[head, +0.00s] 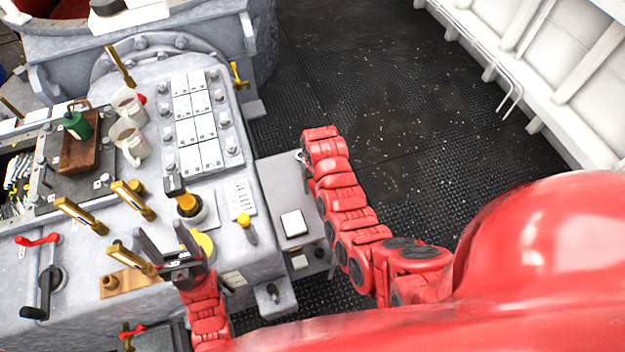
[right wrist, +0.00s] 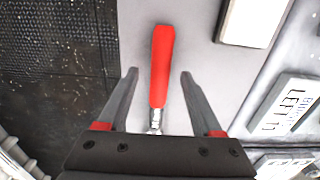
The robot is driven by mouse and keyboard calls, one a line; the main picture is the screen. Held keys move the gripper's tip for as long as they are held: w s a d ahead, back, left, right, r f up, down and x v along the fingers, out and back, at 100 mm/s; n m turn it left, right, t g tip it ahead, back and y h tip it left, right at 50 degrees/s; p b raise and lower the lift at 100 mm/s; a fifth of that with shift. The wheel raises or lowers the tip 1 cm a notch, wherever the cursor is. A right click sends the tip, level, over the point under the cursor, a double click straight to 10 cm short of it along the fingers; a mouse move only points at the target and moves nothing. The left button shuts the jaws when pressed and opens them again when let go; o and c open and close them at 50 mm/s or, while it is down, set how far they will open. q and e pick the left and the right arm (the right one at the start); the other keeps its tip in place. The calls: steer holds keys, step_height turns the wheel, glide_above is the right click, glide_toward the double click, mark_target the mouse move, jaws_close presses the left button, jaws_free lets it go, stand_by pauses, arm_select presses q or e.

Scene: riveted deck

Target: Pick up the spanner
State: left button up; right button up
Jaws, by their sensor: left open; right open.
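A tool with a red handle (right wrist: 162,65) and a shiny metal shaft, which looks like the spanner, lies on a flat grey surface in the right wrist view. My right gripper (right wrist: 160,73) is open, with one finger on each side of the handle and a gap to each. The tool's metal end is hidden by the gripper body. In the head view my right arm covers the right gripper and the red handle. My left gripper (head: 163,233) is open and empty above the grey console.
The grey side ledge (head: 284,184) carries a white block (head: 293,223). The console (head: 215,90) holds brass levers, two mugs (head: 128,140), a green bottle (head: 77,125) in a brown tray (head: 80,158), and a red-handled lever (head: 37,240). The dark deck (head: 380,80) behind is clear.

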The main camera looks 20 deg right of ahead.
steer(key=shift+f, duration=1.2)
steer(key=shift+c, duration=0.4)
jaws_close()
